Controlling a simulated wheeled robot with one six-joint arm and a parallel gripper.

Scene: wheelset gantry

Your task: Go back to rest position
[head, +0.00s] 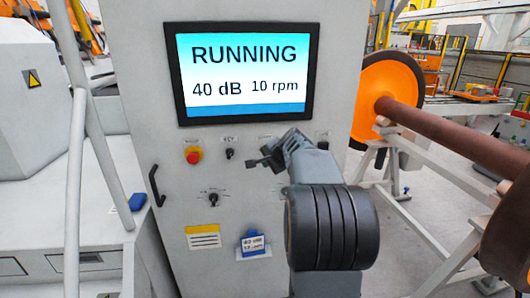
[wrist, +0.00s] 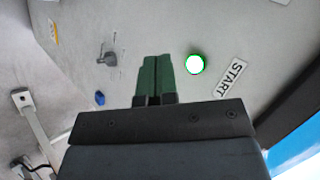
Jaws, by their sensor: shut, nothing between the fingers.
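My gripper (head: 262,162) is in front of the grey control cabinet (head: 340,70) in the head view, below its screen. In the wrist view its green fingers (wrist: 154,78) are shut together with nothing between them. They point at the panel, just left of a lit white-green button (wrist: 195,64) beside a START label (wrist: 231,78). In the head view my arm hides that button. The screen (head: 245,75) reads RUNNING, 40 dB, 10 rpm. Whether the fingertips touch the panel cannot be told.
The cabinet carries a red stop button (head: 193,156), a black selector switch (head: 231,154), a lower rotary switch (head: 213,198) and a black door handle (head: 157,186). A white railing (head: 76,150) stands at left. An orange wheel with a brown axle (head: 440,135) is at right.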

